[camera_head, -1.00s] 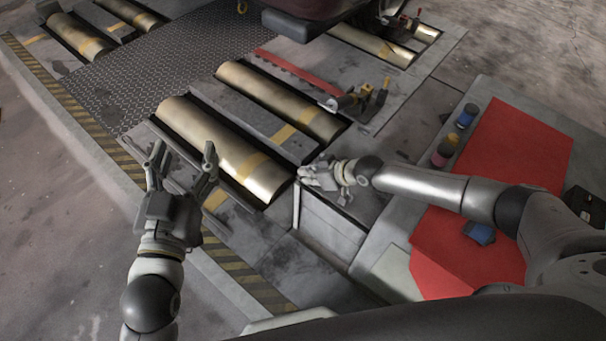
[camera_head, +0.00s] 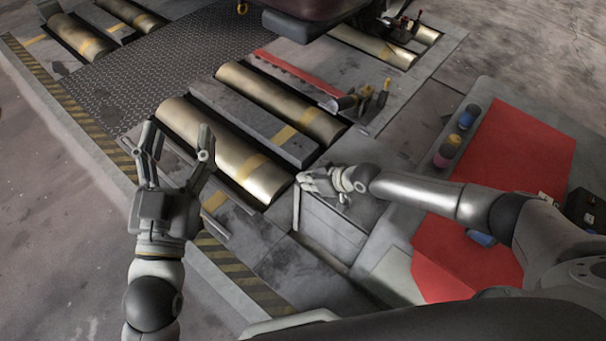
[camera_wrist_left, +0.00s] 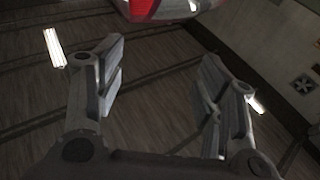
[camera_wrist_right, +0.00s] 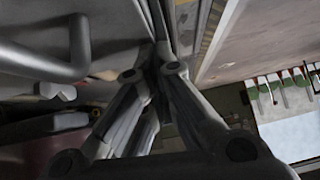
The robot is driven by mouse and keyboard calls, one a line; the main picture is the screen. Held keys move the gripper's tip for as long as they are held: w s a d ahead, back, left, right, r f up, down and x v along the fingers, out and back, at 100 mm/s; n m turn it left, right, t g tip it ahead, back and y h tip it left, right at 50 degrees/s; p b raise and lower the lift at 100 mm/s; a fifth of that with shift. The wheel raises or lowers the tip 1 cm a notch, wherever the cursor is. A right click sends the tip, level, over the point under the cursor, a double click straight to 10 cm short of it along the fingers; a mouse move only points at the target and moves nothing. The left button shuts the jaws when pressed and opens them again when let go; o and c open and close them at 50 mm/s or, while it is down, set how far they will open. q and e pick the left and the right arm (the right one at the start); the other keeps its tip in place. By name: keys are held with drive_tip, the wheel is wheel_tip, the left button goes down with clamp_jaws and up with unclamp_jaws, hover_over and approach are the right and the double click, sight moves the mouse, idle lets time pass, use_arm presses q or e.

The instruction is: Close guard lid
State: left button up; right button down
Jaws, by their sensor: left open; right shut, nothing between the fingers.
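A grey box-like housing (camera_head: 330,232) stands in front of the rollers, with a thin upright edge at its left end. I take it for the guard, but I cannot tell how far its lid is open. My right gripper (camera_head: 307,183) is shut and empty at the top of this housing; whether it touches is unclear. In the right wrist view its fingers (camera_wrist_right: 158,58) are together, beside a thick grey bar (camera_wrist_right: 45,62). My left gripper (camera_head: 178,146) is open and empty, raised left of the housing near the rollers. Its spread fingers also show in the left wrist view (camera_wrist_left: 160,90).
Brass rollers (camera_head: 215,143) lie behind the housing. A red mat (camera_head: 510,150) covers the bench at the right, with small coloured jars (camera_head: 447,152) along its edge. A dark vehicle underside (camera_head: 305,8) hangs at the top. Open floor (camera_head: 60,220) lies at the left.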

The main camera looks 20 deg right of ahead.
drive_tip(key=shift+r, duration=0.15)
use_arm(q)
wheel_tip(320, 180, down, 10)
drive_tip(key=a+g+y+p, duration=0.2)
drive_tip(key=g+p, duration=0.1)
drive_tip(key=g, duration=0.3)
use_arm(e)
wheel_tip(320, 180, up, 2)
drive_tip(key=shift+r, duration=0.1)
wheel_tip(320, 180, up, 2)
drive_tip(key=shift+p, duration=0.9)
drive_tip(key=p+v, duration=0.1)
drive_tip(key=v, duration=0.1)
drive_tip(key=shift+s+d+r, duration=0.2)
drive_tip(key=shift+r, duration=0.05)
use_arm(q)
drive_tip(key=s+a+f+g+y+p, duration=0.1)
drive_tip(key=s+a+f+g, duration=0.1)
drive_tip(key=s+f+g, duration=0.3)
drive_tip(key=s+a+f+g+y+p, duration=0.2)
drive_tip(key=s+f+g, duration=0.3)
drive_tip(key=s, duration=0.6)
drive_tip(key=shift+s+a+f+n+g, duration=0.15)
drive_tip(key=shift+a+n+g, duration=0.25)
drive_tip(key=shift+a+g, duration=0.25)
use_arm(e)
drive_tip(key=v, duration=0.7)
drive_tip(key=shift+s, duration=0.15)
